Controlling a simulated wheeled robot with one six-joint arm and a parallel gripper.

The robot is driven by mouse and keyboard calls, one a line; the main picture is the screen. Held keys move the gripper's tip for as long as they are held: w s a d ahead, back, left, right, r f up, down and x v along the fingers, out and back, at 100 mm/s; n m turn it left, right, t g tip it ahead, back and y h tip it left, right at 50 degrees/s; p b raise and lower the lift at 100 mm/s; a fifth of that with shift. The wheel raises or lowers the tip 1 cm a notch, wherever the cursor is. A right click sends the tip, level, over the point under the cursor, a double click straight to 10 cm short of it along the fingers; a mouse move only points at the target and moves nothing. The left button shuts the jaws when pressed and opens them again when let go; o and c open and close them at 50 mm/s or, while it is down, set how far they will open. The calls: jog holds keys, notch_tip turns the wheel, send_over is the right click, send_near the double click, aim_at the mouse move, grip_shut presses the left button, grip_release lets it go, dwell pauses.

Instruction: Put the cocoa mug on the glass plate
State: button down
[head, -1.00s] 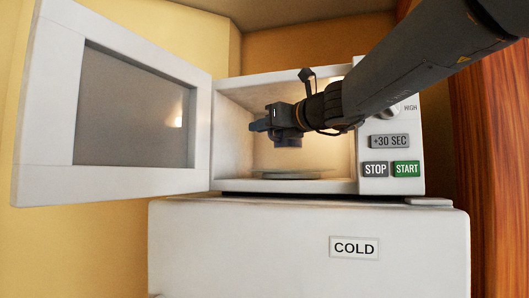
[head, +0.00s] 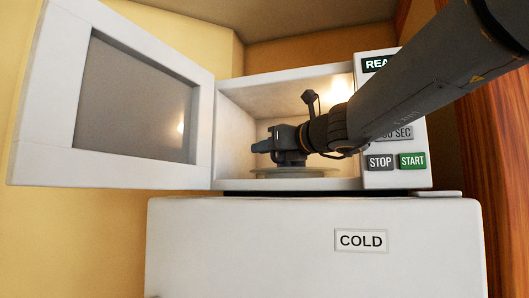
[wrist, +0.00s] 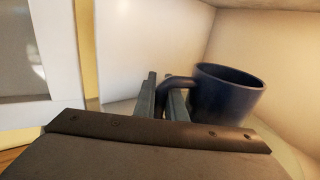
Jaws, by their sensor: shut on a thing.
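The cocoa mug is dark blue. In the wrist view the mug (wrist: 230,97) is upright, with its handle between the fingers of my gripper (wrist: 162,92). In the head view my gripper (head: 272,144) is inside the open microwave, shut on the mug's handle. Part of the mug (head: 291,158) shows below the gripper there, mostly hidden by it. The glass plate (head: 295,173) is a thin round disc on the microwave floor, directly under the mug. The mug's base is at or just above the plate; I cannot tell if they touch.
The microwave door (head: 60,155) stands wide open to the left. The control panel with the START button (head: 412,161) is on the right, partly behind my arm. The microwave stands on a white fridge (head: 230,245) marked COLD. The cavity walls are close around the gripper.

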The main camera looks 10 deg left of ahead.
jog(key=c, duration=1.8)
grip_release()
jog(key=shift+f, duration=0.1)
jog(key=shift+s+d, duration=0.1)
jog(key=b+v, duration=0.2)
jog(key=v, duration=0.4)
jog(key=shift+d, duration=0.15)
jog(key=shift+s+d, duration=0.3)
jog(key=shift+s, duration=0.1)
jog(key=shift+s, duration=0.1)
